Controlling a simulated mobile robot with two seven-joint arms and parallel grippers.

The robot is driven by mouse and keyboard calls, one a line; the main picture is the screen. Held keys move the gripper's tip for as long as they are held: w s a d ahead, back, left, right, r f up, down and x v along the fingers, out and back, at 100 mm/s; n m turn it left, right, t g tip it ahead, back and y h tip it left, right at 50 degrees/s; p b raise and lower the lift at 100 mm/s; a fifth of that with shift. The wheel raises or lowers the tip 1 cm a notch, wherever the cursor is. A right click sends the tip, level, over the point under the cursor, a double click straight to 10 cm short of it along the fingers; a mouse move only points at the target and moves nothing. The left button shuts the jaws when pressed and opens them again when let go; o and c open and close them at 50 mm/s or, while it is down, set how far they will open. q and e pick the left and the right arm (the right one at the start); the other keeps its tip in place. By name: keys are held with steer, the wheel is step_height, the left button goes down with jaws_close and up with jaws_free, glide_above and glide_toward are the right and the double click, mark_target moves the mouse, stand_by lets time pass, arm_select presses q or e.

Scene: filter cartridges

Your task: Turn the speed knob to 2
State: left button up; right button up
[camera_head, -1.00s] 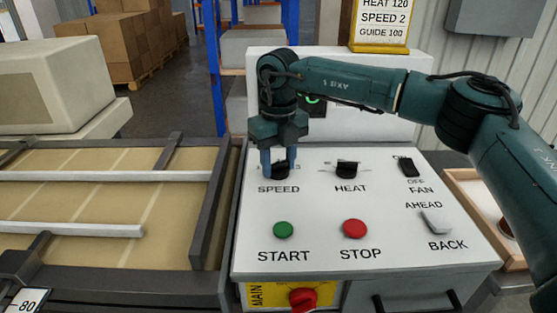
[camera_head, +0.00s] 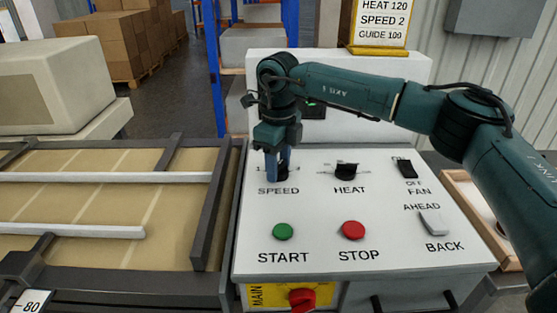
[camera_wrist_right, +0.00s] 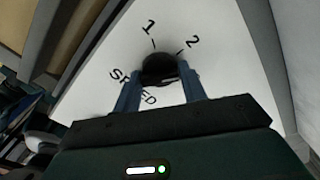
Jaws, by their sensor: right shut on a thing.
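The speed knob (camera_head: 272,176) is a black knob at the upper left of the white control panel, above the word SPEED. My right gripper (camera_head: 280,172) points down over it and is shut on it, its blue fingers hiding much of the knob. In the right wrist view, the round dark knob (camera_wrist_right: 160,66) sits between the two fingers, with the digits 1 and 2 and their tick marks beyond it. The knob's exact pointer direction is hard to tell. A sign (camera_head: 383,22) at the back reads HEAT 120, SPEED 2, GUIDE 100. My left gripper is not in view.
The heat knob (camera_head: 346,172) is just right of the speed knob. The fan switch (camera_head: 405,168), green START button (camera_head: 283,232), red STOP button (camera_head: 353,230) and AHEAD/BACK switch (camera_head: 432,223) share the panel. A conveyor (camera_head: 110,255) lies to the left.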

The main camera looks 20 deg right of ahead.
steer(key=n, duration=0.5)
steer(key=shift+r+n+p, duration=0.1)
steer(key=shift+n+p, duration=0.2)
stand_by(0.4)
steer(key=o, duration=1)
step_height(320, 180, up, 13)
steer(key=shift+r, duration=0.1)
